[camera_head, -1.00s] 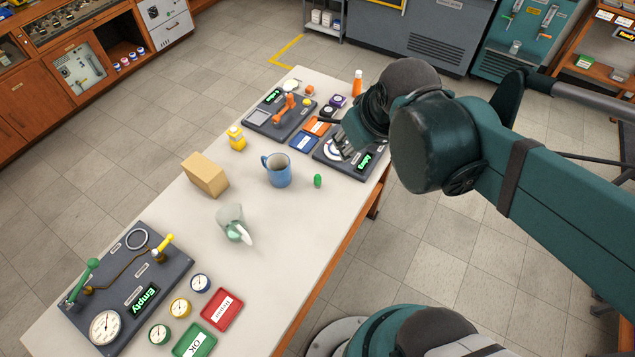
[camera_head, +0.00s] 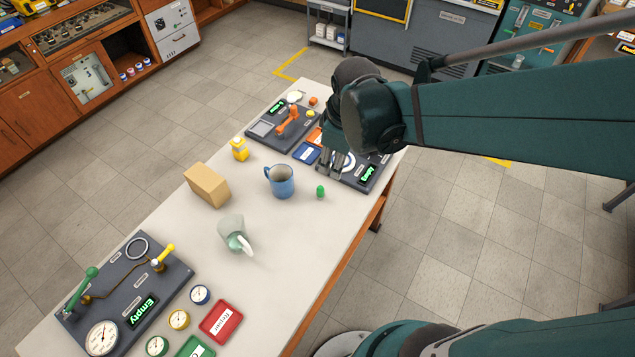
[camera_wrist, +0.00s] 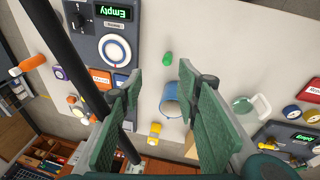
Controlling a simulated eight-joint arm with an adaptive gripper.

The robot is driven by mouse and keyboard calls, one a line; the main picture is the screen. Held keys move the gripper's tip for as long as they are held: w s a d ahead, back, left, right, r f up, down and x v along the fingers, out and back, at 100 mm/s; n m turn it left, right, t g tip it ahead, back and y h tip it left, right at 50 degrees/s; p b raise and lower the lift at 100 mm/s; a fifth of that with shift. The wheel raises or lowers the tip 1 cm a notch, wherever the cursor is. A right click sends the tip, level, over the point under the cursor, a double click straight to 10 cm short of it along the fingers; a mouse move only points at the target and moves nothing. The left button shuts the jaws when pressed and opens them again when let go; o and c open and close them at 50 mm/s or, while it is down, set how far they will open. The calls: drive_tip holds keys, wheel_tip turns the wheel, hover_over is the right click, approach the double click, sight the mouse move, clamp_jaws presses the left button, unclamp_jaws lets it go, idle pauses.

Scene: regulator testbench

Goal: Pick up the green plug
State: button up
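The green plug (camera_head: 320,191) stands on the white table, just right of the blue mug (camera_head: 280,182). In the wrist view the green plug (camera_wrist: 168,58) shows beyond the fingertips, roughly in line with the gap between them. My gripper (camera_head: 333,172) hangs above the near edge of the dark panel, up and right of the plug and apart from it. In the wrist view my gripper (camera_wrist: 160,75) is open with its two green pads wide apart and nothing held. The blue mug (camera_wrist: 171,100) shows lower in that gap.
A tan block (camera_head: 207,185), yellow bottle (camera_head: 239,149) and pale green pitcher (camera_head: 233,233) stand left of the mug. Dark panels (camera_head: 365,178) lie at the far end. Bare table (camera_head: 297,233) lies in front of the plug.

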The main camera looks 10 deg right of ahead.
sight(320, 188)
drive_tip(key=w+a+f+n, duration=0.1)
drive_tip(key=f, duration=0.2)
drive_tip(key=w+f+n+g, duration=0.1)
drive_tip(key=f+n, duration=0.1)
drive_tip(key=f, duration=0.1)
drive_tip(key=w+a+f+n+g, duration=0.1)
drive_tip(key=f+n, duration=0.1)
drive_tip(key=f, duration=0.2)
drive_tip(key=shift+w+a+b, duration=0.3)
drive_tip(key=shift+b, duration=0.05)
drive_tip(key=shift+w+a+f+n+g, duration=0.15)
drive_tip(key=shift+f+n, duration=0.15)
drive_tip(key=shift+f, duration=0.15)
drive_tip(key=shift+s+a+f+n+g, duration=0.15)
drive_tip(key=shift+f+n, duration=0.15)
drive_tip(key=shift+f, duration=0.15)
drive_tip(key=shift+w+d+f, duration=0.1)
drive_tip(key=shift+d, duration=0.05)
drive_tip(key=shift+f, duration=1.15)
drive_tip(key=shift+f, duration=0.1)
drive_tip(key=shift+w+f+b, duration=0.1)
drive_tip(key=shift+f+b, duration=0.45)
drive_tip(key=shift+f, duration=1.95)
drive_tip(key=c, duration=1)
